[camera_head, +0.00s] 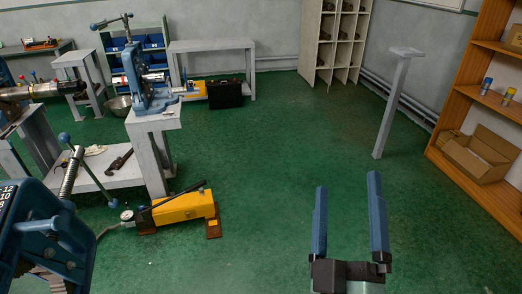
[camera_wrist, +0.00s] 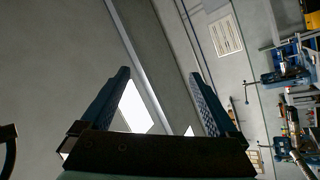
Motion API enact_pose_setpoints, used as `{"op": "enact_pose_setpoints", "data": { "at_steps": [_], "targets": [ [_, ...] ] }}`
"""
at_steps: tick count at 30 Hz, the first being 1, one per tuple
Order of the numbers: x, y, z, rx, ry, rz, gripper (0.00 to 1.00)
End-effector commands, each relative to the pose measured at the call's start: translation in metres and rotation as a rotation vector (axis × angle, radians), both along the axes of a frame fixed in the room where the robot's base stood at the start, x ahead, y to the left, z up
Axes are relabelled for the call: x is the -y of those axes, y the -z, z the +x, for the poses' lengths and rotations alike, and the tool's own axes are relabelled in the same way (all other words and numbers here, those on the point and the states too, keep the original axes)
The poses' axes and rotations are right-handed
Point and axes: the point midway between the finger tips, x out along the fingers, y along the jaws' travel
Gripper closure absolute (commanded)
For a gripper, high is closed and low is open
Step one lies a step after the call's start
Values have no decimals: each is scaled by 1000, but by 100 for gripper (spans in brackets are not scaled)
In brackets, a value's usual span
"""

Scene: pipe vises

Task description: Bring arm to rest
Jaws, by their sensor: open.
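My gripper (camera_head: 347,218) is at the bottom right of the head view, with its two blue fingers spread apart and pointing up in the picture. Nothing is between the fingers. In the wrist view my gripper (camera_wrist: 160,95) is also open and empty, in front of a grey surface and a bright white patch. Open green floor (camera_head: 280,170) lies around and beyond it in the head view, and it touches nothing that I can see.
A blue pipe vise (camera_head: 146,90) stands on a grey bench at left. A yellow hydraulic pump (camera_head: 185,208) sits on the floor. A grey post (camera_head: 393,105) and an orange shelf (camera_head: 462,110) with a cardboard box (camera_head: 478,155) stand at right. The middle floor is clear.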

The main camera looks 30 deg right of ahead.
Motion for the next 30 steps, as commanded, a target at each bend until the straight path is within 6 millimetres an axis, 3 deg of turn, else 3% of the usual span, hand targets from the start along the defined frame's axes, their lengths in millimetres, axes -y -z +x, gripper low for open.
{"op": "enact_pose_setpoints", "data": {
  "at_steps": [1,7,12,15,21,30],
  "targets": [
    [-15,-37,17,91,-76,40,5],
    [-87,-151,55,350,-406,259,5],
    [-163,-236,55,493,-732,438,5],
    [-201,-271,46,533,-893,518,5],
    [-240,-304,29,558,-1065,599,5],
    [-243,-307,27,559,-1082,609,5]
  ]
}}
